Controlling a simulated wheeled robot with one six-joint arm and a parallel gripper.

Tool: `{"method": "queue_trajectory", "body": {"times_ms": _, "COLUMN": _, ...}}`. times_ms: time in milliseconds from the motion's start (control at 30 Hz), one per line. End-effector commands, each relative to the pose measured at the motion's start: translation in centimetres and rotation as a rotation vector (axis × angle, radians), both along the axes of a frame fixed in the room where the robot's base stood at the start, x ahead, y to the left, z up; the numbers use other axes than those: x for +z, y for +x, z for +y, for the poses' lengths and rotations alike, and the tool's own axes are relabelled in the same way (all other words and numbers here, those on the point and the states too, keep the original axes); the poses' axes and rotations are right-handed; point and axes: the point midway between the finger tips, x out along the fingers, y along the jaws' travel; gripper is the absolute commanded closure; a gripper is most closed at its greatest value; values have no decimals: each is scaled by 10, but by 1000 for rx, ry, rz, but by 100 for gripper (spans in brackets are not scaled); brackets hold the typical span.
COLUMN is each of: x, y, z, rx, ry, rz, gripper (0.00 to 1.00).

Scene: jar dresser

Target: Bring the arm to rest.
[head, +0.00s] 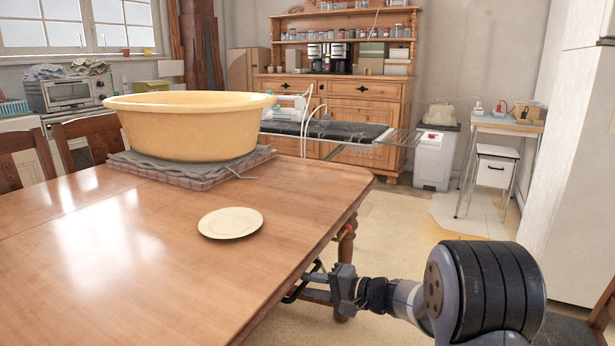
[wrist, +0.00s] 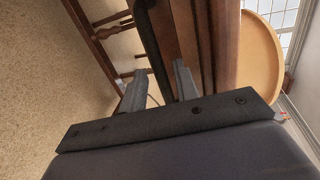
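My arm reaches in from the lower right of the head view. My gripper (head: 304,281) is beside the near right edge of the wooden table (head: 130,250), at about the height of the tabletop's edge or just below it. In the wrist view, the two fingers of my gripper (wrist: 159,68) stand apart. Nothing is seen held between them. A dark bar shows in the gap, and I cannot tell how far beyond the fingers it lies.

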Motion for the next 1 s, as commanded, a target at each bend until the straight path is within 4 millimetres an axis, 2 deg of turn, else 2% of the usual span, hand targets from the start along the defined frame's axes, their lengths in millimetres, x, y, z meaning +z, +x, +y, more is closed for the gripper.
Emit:
{"method": "queue_trajectory", "body": {"times_ms": 100, "x": 9, "y": -11, "z": -23, "rx": -3, "ry": 0, "rz": -1, "gripper": 70}}
{"method": "queue_trajectory", "body": {"times_ms": 400, "x": 19, "y": -36, "z": -70, "rx": -2, "ry": 0, "rz": 1, "gripper": 70}}
{"method": "queue_trajectory", "body": {"times_ms": 500, "x": 10, "y": -28, "z": -50, "rx": 7, "ry": 0, "rz": 0, "gripper": 70}}
{"method": "queue_trajectory", "body": {"times_ms": 967, "x": -8, "y": 13, "z": 29, "rx": 5, "ry": 0, "rz": 0, "gripper": 70}}
{"method": "queue_trajectory", "body": {"times_ms": 1000, "x": 0, "y": 10, "z": 17, "rx": -3, "ry": 0, "rz": 3, "gripper": 70}}
